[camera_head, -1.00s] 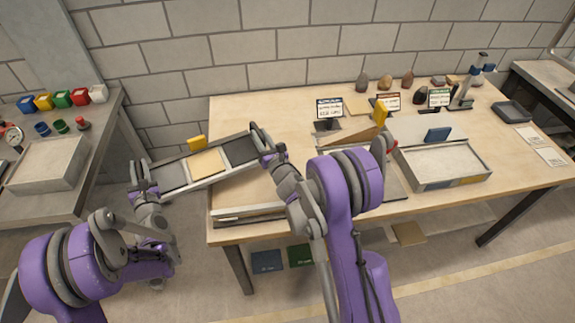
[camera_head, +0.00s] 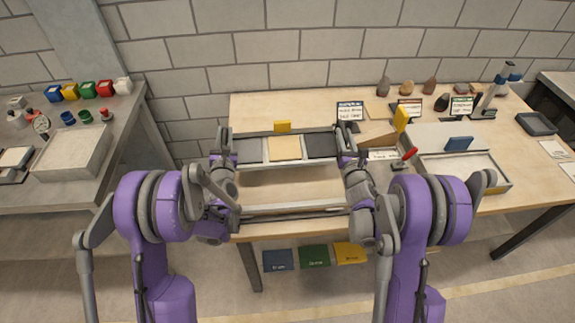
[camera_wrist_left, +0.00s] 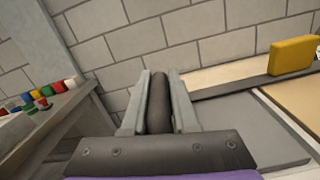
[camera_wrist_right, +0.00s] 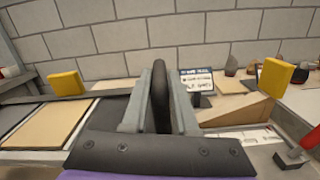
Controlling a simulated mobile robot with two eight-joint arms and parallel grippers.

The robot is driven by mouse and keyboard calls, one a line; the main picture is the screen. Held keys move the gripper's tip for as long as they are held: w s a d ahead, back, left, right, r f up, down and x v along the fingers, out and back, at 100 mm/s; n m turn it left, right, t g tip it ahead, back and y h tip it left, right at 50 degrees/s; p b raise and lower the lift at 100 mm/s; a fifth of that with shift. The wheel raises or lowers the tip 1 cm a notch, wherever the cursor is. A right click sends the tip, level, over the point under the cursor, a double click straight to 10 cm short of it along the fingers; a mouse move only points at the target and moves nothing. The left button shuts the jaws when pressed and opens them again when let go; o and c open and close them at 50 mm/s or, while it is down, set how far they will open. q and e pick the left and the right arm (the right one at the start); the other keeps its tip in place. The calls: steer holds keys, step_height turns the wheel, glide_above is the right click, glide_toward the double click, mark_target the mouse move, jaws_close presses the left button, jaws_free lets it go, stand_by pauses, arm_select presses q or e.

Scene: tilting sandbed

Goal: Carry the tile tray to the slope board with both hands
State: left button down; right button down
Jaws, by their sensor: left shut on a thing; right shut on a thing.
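The tile tray (camera_head: 285,164) is held up roughly level over the left part of the long wooden table. It carries a grey, a tan (camera_head: 284,148) and a dark tile, with a yellow block (camera_head: 282,126) at its back edge. My left gripper (camera_head: 222,146) is shut on the tray's left handle, a dark bar between the fingers in the left wrist view (camera_wrist_left: 160,100). My right gripper (camera_head: 346,140) is shut on the right handle, also seen in the right wrist view (camera_wrist_right: 160,95). A low metal-edged frame (camera_head: 290,209) lies below the tray; I cannot tell whether it is the slope board.
A wooden wedge (camera_head: 376,134) with a yellow block (camera_head: 401,118) stands just right of the tray. Beyond it is a sand box (camera_head: 505,181). Label stands and stones line the back. A grey side table (camera_head: 70,155) with coloured blocks stands left.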

arm_select(q)
steer(key=shift+s+d+r, duration=0.2)
steer(key=shift+d, duration=0.05)
arm_select(e)
steer(key=shift+s+r, duration=0.15)
steer(key=shift+s, duration=0.15)
arm_select(q)
steer(key=shift+w+f, duration=0.1)
steer(key=shift+f, duration=0.05)
arm_select(e)
steer(key=shift+w, duration=0.1)
arm_select(q)
steer(key=shift+f, duration=0.1)
arm_select(e)
steer(key=shift+f, duration=0.2)
